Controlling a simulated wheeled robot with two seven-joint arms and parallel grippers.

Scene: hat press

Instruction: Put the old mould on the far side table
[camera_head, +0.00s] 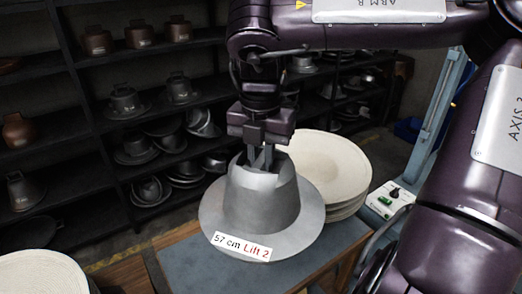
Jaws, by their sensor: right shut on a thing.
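The old mould (262,212) is a grey metal hat shape with a wide brim. A label on its brim reads "57 cm Lift 2". My right gripper (262,160) points down over the crown and is shut on its top. The mould is upright, above or on a small table with a grey-blue top (197,262). I cannot tell whether the brim touches that top. My left gripper is not in view. I cannot tell which table is the far side table.
A stack of cream hat blanks (335,165) stands right behind the mould. Another pale round blank (42,275) is at the lower left. Dark shelves (75,115) with several moulds fill the back. A control box (388,200) and a blue post (438,120) are at the right.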

